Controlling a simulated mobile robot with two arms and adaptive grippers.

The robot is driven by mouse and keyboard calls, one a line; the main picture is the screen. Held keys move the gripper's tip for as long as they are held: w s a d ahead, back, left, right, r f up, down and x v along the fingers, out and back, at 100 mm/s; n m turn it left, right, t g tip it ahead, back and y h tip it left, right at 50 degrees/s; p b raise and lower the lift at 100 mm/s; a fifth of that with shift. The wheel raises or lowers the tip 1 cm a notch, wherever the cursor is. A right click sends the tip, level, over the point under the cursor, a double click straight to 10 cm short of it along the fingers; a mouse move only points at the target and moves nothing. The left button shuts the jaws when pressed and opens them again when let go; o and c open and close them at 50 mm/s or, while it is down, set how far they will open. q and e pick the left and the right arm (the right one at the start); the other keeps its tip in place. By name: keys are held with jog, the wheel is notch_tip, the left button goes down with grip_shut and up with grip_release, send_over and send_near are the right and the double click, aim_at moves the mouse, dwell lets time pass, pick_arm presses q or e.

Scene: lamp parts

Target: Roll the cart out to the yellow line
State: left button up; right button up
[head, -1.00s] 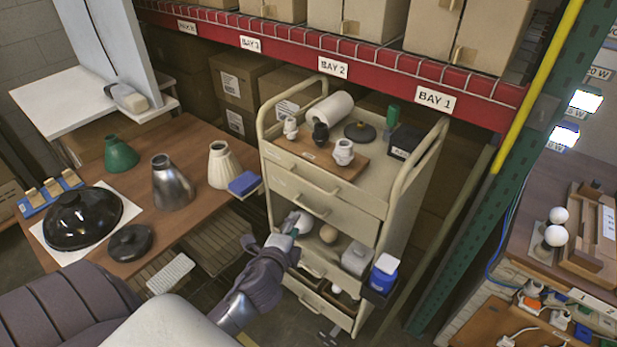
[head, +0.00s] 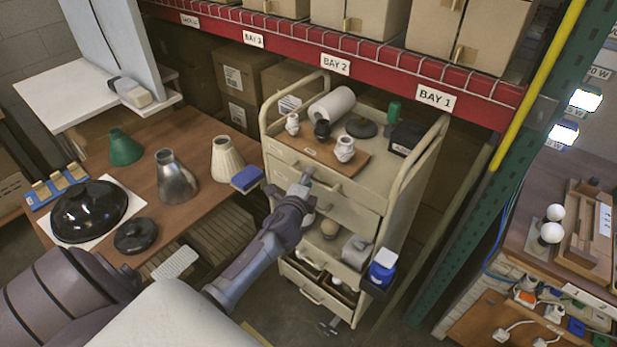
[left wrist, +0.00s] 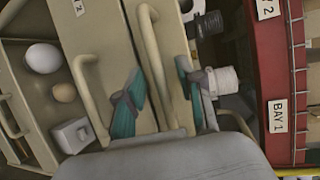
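The beige cart (head: 345,222) stands in front of the red rack, its top tray loaded. My left gripper (head: 306,180) is at the cart's front, by the top drawer handle (head: 325,184). In the left wrist view my left gripper (left wrist: 158,95) is open, its teal finger pads apart, with a cart handle (left wrist: 153,55) in the gap between them. I cannot tell whether the pads touch it. A short yellow strip (head: 252,331), perhaps the yellow line, shows at the bottom edge of the head view, mostly hidden by my arm. My right gripper is not in view.
The cart carries a wooden board (head: 318,150) with sockets, a white roll (head: 331,106) and a dark box (head: 405,137). A wooden table (head: 200,205) with lamp shades stands close on the left. A green rack post (head: 480,215) stands on the right.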

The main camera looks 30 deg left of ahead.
pick_arm(q)
jog(key=shift+w+a, duration=0.1)
jog(key=shift+w, duration=0.25)
jog(key=shift+f, duration=0.1)
grip_shut()
